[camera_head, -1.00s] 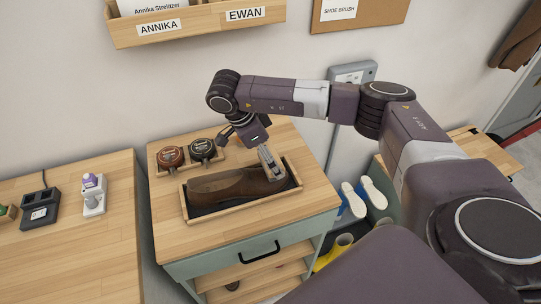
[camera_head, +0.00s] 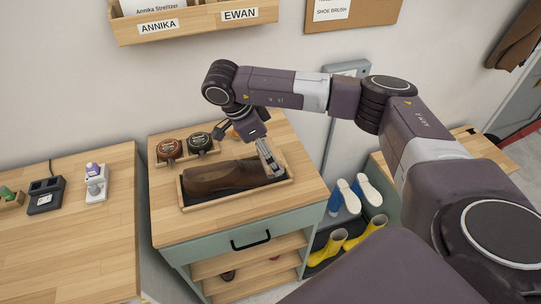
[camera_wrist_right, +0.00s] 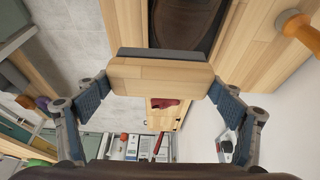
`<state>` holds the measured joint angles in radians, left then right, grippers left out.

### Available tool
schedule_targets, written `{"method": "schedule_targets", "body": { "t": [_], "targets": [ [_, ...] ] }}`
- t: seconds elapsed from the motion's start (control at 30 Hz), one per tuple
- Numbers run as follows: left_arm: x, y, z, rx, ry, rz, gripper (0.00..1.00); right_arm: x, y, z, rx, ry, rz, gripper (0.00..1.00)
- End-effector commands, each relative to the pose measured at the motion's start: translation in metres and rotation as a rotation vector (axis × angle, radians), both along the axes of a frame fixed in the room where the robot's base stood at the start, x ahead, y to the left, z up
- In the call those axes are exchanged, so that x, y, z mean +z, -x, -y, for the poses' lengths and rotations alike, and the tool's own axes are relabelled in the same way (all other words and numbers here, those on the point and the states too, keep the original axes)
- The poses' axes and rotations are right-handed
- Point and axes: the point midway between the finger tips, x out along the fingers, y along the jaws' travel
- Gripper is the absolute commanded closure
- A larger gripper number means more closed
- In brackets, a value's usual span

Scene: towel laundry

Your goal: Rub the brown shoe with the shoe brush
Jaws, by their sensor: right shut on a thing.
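The brown shoe (camera_head: 222,177) lies in a shallow wooden tray (camera_head: 212,204) with a dark lining on the cabinet top. It also shows in the right wrist view (camera_wrist_right: 183,22), at the top. My right gripper (camera_head: 268,158) is over the right end of the shoe. In the right wrist view my right gripper (camera_wrist_right: 160,85) is shut on the shoe brush (camera_wrist_right: 160,76), a pale wooden block with a grey bristle edge towards the shoe. Whether the bristles touch the shoe I cannot tell. In the head view the brush is mostly hidden. My left gripper is not in view.
Two round polish tins (camera_head: 200,143) stand behind the tray. An orange-topped thing (camera_wrist_right: 298,28) is beside it, partly hidden by my arm in the head view. Yellow boots (camera_head: 330,247) and white-soled shoes (camera_head: 348,195) are at the right.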

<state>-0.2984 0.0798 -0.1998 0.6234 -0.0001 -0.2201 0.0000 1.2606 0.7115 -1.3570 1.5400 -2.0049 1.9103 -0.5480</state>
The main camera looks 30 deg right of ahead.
Motion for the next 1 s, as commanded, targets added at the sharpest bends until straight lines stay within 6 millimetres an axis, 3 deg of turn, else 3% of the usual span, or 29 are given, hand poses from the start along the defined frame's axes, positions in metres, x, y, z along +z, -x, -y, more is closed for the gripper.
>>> {"method": "schedule_targets", "body": {
  "t": [0.4,1.0],
  "targets": [
    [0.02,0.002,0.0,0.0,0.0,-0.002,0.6,0.037,-0.001,-0.003,-0.006,0.0,0.001,0.36],
    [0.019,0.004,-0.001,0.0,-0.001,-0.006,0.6,0.037,-0.001,-0.004,-0.001,0.0,0.0,0.36]
  ]
}}
